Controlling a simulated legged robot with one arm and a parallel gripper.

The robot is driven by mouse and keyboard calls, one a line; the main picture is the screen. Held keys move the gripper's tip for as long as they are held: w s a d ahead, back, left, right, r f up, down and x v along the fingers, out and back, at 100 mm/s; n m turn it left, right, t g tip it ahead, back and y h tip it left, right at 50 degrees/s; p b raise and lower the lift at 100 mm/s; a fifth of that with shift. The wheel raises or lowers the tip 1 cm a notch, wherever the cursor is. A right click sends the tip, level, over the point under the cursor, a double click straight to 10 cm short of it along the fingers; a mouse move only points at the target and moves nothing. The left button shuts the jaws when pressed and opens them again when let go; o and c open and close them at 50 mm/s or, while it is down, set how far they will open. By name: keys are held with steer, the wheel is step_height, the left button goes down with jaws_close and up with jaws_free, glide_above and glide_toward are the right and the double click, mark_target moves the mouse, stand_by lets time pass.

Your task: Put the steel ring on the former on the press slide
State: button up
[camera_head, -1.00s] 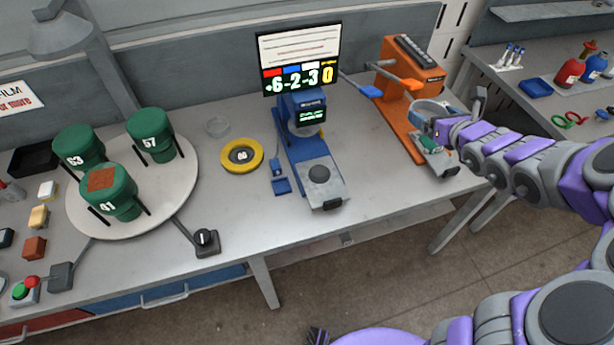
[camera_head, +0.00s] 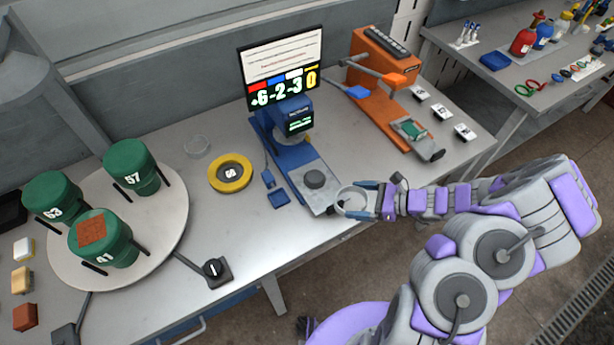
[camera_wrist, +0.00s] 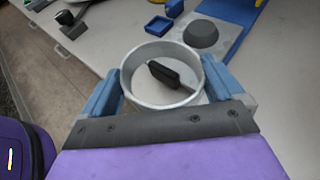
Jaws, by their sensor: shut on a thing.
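My gripper (camera_head: 353,199) is shut on the steel ring (camera_head: 350,212), a pale, wide ring held with its opening upward. In the wrist view, the two blue fingers of my gripper (camera_wrist: 160,76) clasp opposite sides of the ring (camera_wrist: 128,86). The ring is at the front right end of the blue machine's grey slide (camera_head: 320,197), and appears above it. A dark grey round block (camera_head: 315,179), seemingly the former, sits on that slide. It shows beyond the ring in the wrist view (camera_wrist: 201,34). A black handle (camera_wrist: 170,74) shows through the ring; the ring is not around the block.
An orange machine (camera_head: 385,85) with a green piece (camera_head: 411,130) on its slide stands to the right. A yellow disc (camera_head: 230,173) and a small blue tray (camera_head: 279,199) lie left of the blue machine. A turntable (camera_head: 170,215) holds green canisters further left.

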steer(key=b, duration=0.2)
glide_toward(312, 176)
steer(key=a, duration=0.6)
steer(key=shift+w+r, duration=0.3)
steer(key=shift+w, duration=0.05)
steer(key=shift+w+r, duration=0.1)
steer(key=shift+w, duration=0.45)
steer(key=shift+d+f, duration=0.1)
steer(key=shift+f, duration=0.4)
steer(key=shift+a+f+b, duration=0.2)
steer(key=shift+f+b, duration=0.25)
steer(key=shift+f, duration=0.75)
steer(key=shift+a+f, duration=0.15)
steer(key=shift+a, duration=0.1)
steer(key=o, duration=0.7)
steer(key=shift+o, duration=0.4)
